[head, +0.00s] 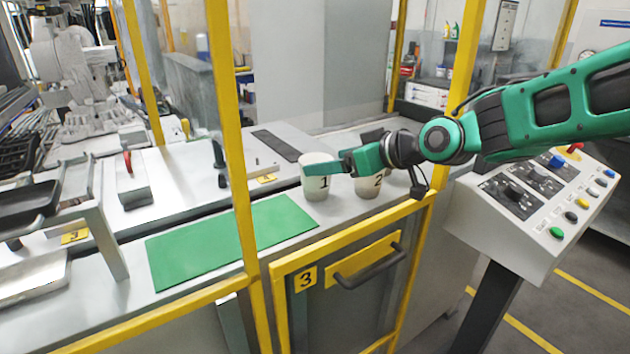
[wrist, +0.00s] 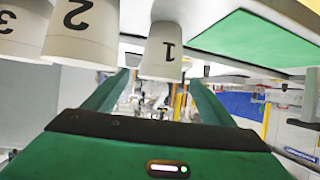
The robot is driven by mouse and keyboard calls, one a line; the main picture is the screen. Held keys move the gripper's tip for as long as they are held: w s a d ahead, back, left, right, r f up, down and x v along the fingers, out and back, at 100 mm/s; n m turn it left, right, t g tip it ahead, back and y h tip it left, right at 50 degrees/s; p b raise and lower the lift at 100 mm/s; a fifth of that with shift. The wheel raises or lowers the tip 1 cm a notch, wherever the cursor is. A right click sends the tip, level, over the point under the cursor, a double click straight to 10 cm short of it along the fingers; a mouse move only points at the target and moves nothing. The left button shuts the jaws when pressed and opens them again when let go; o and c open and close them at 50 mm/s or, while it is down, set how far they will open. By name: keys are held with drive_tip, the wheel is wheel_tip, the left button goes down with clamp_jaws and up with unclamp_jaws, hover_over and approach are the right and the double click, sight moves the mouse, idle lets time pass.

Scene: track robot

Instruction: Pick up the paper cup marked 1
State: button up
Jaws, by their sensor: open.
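The white paper cup marked 1 (head: 314,190) stands upright on the grey counter, just right of the green mat. My gripper (wrist: 160,85) is open and empty. In the head view a green finger crosses the front of cup 1's upper part. In the wrist view, which looks upside down, cup 1 (wrist: 163,52) shows just beyond the fingertips, roughly between the two fingers. I cannot tell whether a finger touches it. The cup marked 2 (head: 366,189) stands close to its right, partly hidden by my gripper.
A cup marked 3 (wrist: 22,32) shows beside cup 2 in the wrist view. The green mat (head: 205,245) is bare. Yellow frame posts (head: 232,150) rise from the counter's front edge. A control box (head: 540,205) with coloured buttons stands at the right.

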sight(316, 189)
drive_tip(key=shift+x, duration=2.9)
drive_tip(key=shift+d+f, duration=0.1)
drive_tip(key=shift+f, duration=0.1)
drive_tip(key=shift+d, duration=0.1)
drive_tip(key=c, duration=1)
